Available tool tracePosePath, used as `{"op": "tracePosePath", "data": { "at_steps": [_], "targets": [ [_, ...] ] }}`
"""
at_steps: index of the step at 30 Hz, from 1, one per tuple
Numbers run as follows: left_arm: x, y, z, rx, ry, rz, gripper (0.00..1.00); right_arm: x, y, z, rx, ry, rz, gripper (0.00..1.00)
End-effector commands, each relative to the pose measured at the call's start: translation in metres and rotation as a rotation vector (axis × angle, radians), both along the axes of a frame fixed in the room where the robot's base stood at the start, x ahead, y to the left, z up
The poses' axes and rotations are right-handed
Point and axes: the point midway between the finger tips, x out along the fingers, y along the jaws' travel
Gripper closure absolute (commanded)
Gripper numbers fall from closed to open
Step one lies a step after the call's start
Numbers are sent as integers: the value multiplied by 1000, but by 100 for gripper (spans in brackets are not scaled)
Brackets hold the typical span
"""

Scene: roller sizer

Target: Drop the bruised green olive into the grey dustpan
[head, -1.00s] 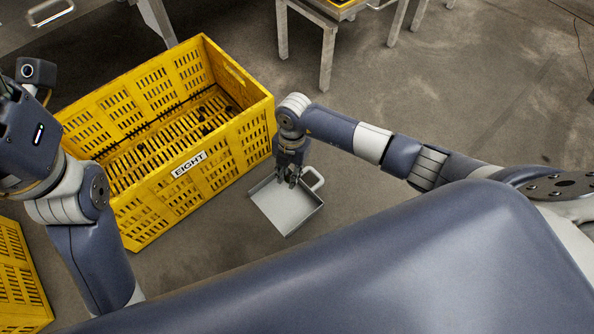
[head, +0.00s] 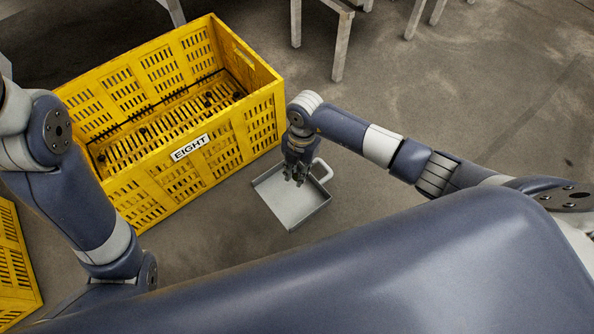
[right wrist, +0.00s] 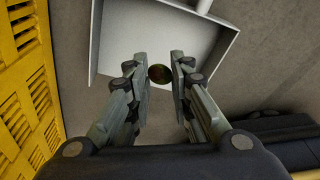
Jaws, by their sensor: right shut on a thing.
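The grey dustpan (head: 287,209) lies on the floor beside the yellow crate, its handle at the upper right. My right gripper (head: 297,179) is over the dustpan, pointing down. In the right wrist view my right gripper (right wrist: 158,68) is shut on the olive (right wrist: 160,75), a small dark green-brown ball between the fingertips. The dustpan (right wrist: 115,32) shows behind it there, with the olive over the pan near one edge. The olive is too small to make out in the head view. My left arm comes in at the left, but its gripper is out of view.
A yellow slatted crate (head: 238,130) labelled EIGHT stands just left of the dustpan, with several small dark things inside. Another yellow crate (head: 14,262) is at the lower left. Metal table legs (head: 342,48) stand at the back. The floor right of the dustpan is clear.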

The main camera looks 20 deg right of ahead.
Motion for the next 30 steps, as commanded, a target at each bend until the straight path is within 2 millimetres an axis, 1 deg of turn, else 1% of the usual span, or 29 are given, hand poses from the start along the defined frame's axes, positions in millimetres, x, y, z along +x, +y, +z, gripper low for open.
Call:
{"op": "tracePosePath", "data": {
  "at_steps": [8,9,11,20,23,26,30],
  "targets": [
    [-1,0,1,0,-2,0,39,0,0,0,0,0,0,88],
    [-1,0,1,0,-2,0,39,0,0,0,0,0,0,71],
    [-1,0,1,0,-2,0,39,0,0,0,0,0,0,57],
    [-1,0,0,-1,-2,0,39,0,0,0,0,0,0,56],
    [0,0,0,0,-1,0,39,1,0,4,1,-1,0,56],
    [0,0,0,1,-1,0,39,3,-2,15,1,-4,1,56],
    [0,0,0,1,-1,0,39,6,-5,42,1,-6,1,56]
  ]
}}
